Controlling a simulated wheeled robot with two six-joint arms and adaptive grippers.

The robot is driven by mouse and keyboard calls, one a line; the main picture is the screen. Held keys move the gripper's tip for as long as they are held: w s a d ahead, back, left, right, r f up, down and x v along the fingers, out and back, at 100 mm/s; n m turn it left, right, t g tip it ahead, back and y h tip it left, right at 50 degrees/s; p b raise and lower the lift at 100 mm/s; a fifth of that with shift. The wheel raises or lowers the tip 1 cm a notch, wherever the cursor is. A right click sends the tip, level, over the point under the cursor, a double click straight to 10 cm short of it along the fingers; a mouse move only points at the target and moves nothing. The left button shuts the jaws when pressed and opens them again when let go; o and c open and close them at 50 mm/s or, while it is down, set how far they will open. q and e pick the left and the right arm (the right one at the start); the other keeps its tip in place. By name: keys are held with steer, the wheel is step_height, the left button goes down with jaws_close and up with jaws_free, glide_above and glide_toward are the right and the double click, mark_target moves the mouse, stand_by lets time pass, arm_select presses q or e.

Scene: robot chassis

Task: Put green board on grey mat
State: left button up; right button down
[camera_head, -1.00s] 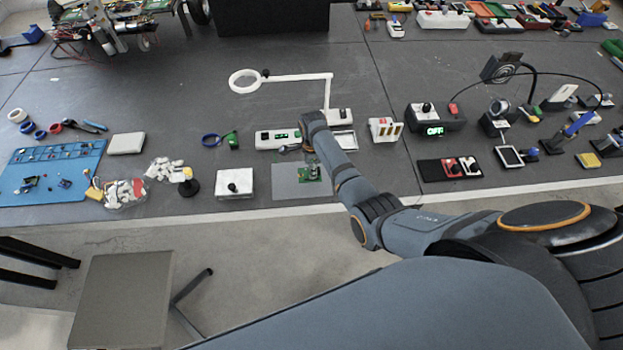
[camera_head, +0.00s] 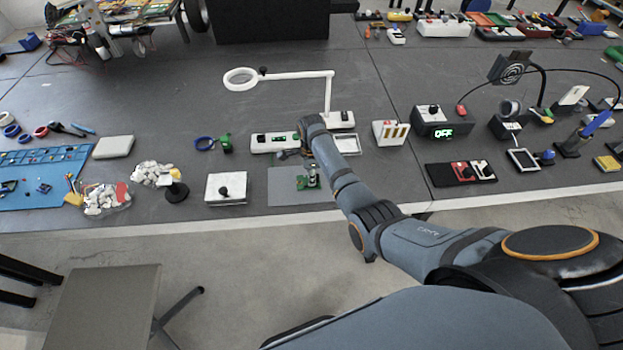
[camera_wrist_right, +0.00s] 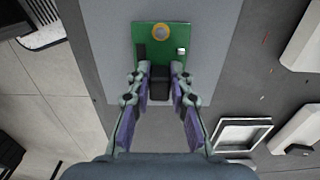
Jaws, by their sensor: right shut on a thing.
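The green board (camera_head: 306,183) appears over the right part of the grey mat (camera_head: 285,195) in the head view. The board (camera_wrist_right: 150,37) also shows in the right wrist view, with a gold round spot and a black block. My right gripper (camera_head: 311,168) is shut on the board; in the wrist view its fingertips (camera_wrist_right: 160,85) close around the black block. The mat (camera_wrist_right: 108,45) spreads behind the board there. I cannot tell whether the board touches the mat. My left gripper is not in view.
A white box with a black knob (camera_head: 226,189) stands left of the mat. A white device (camera_head: 275,142) and a ring lamp (camera_head: 328,95) stand behind it. The table's front edge (camera_head: 240,217) is close in front.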

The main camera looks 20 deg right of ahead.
steer(key=c, duration=1.2)
jaws_free()
steer(key=shift+f, duration=0.1)
step_height(320, 180, up, 12)
